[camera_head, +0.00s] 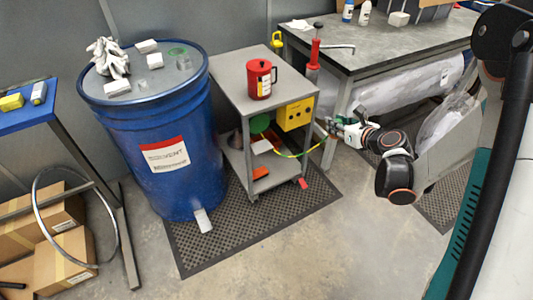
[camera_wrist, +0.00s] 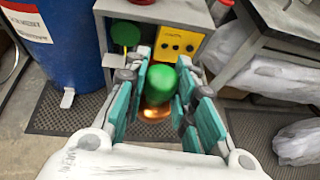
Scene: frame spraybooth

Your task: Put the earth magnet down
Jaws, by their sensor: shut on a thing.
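The earth magnet (camera_wrist: 160,84) is a green rounded body with a copper-coloured lower part. It is between the teal pads of my gripper (camera_wrist: 164,76), which is shut on it. In the head view my gripper (camera_head: 335,126) is just right of the grey trolley, above the floor and near the bench leg. The magnet is small and mostly hidden by the fingers there. A yellow-green cable (camera_head: 305,153) runs from the trolley towards my gripper. The magnet's underside contact cannot be made out.
The grey trolley (camera_head: 233,92) carries a red can (camera_head: 261,79), a yellow box (camera_head: 295,113) and a green disc (camera_head: 260,123). A blue solvent drum (camera_head: 173,115) stands to its left on a dark mat (camera_head: 235,235). A grey bench (camera_head: 400,45) stands behind. Open floor lies in front.

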